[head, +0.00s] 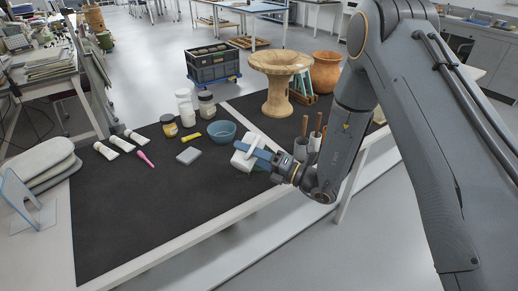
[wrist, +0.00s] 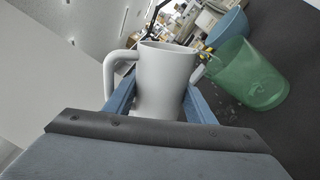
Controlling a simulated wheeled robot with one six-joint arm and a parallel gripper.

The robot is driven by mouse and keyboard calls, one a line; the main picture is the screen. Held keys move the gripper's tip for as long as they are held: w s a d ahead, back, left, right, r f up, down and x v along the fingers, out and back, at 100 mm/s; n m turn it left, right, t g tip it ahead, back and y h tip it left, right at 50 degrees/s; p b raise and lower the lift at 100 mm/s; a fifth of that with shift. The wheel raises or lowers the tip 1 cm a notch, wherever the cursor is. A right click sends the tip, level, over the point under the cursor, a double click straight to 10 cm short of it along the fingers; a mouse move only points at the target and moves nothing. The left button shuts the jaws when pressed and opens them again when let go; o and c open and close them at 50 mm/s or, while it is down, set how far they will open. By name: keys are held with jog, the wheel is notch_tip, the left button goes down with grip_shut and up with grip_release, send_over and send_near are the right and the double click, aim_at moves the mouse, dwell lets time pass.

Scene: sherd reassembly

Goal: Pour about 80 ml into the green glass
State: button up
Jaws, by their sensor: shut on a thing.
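My gripper (head: 262,160) is shut on a white jug (head: 243,147), held over the dark mat. In the wrist view the jug (wrist: 165,82) sits between the blue fingers (wrist: 160,104), with its handle on the left and its spout on the right. The green glass (wrist: 257,82) is to the right of the jug, close to the spout. The jug leans toward the glass relative to the glass's own axis. I see no clear stream between them, and the liquid level is not readable. In the head view the jug and gripper mostly hide the glass.
A blue bowl (head: 221,131) stands just left of the jug on the dark mat (head: 130,215). Jars (head: 186,105), tubes (head: 120,143) and a grey block (head: 189,155) lie farther left. Grey holders with wooden-handled tools (head: 302,148) stand right of my gripper. The mat's front is clear.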

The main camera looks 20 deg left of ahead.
jog(key=shift+w+r+m+p, duration=0.15)
jog(key=shift+r+m+p, duration=0.25)
jog(key=shift+m, duration=0.5)
dwell(1.1)
jog(key=shift+d+r+m, duration=0.25)
jog(key=shift+r+m, duration=0.05)
jog(key=shift+m, duration=0.2)
dwell(0.3)
jog(key=f+n, duration=0.1)
jog(key=n+b, duration=0.1)
jog(key=n, duration=0.1)
jog(key=shift+s+a+f, duration=0.1)
jog(key=shift+s+f, duration=0.3)
jog(key=shift+r+n+p, duration=0.3)
jog(key=shift+r+n, duration=0.1)
jog(key=shift+n, duration=0.7)
jog(key=shift+r+n+g, duration=0.2)
jog(key=shift+n+g, duration=0.2)
jog(key=shift+n, duration=0.6)
